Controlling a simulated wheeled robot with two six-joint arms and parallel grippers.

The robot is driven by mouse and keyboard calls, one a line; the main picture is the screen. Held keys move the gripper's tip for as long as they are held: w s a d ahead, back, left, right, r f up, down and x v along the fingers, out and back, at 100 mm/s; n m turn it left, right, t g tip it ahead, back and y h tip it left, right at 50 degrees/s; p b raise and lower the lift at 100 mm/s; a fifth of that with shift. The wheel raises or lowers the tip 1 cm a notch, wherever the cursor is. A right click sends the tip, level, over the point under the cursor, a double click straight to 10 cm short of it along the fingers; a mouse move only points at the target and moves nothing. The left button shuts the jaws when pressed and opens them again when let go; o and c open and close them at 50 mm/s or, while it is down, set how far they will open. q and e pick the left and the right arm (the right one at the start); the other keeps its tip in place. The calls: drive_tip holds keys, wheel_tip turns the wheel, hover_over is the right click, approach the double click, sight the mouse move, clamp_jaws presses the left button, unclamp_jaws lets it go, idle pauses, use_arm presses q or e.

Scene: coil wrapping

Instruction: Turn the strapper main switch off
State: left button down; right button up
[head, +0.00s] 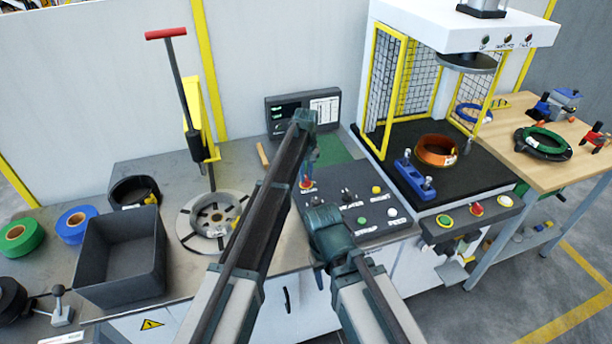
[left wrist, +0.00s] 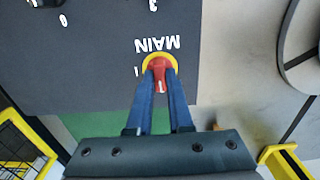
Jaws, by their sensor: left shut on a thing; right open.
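The main switch is a red handle (left wrist: 159,75) on a yellow disc (left wrist: 146,62), beside upside-down white MAIN lettering on the dark panel. In the left wrist view the handle points down, away from the lettering; a small white mark shows left of the disc. In the head view the red switch (head: 306,184) is at the panel's left end, partly covered. My left gripper (head: 311,163), with blue fingers (left wrist: 160,100), is shut on the red handle. My right gripper (head: 332,240) hangs at the panel's front, open, its fingers mostly hidden by its wrist.
The round chuck (head: 190,232) and grey bin (head: 90,262) are left. The caged press with a copper coil (head: 436,149) is right.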

sight(306, 178)
idle(0.5)
use_arm(q)
drive_tip(key=c, duration=0.8)
unclamp_jaws()
drive_tip(key=shift+r, duration=0.1)
wheel_tip(306, 178, up, 14)
drive_tip(key=p, duration=1.4)
drive_tip(key=shift+f, duration=0.2)
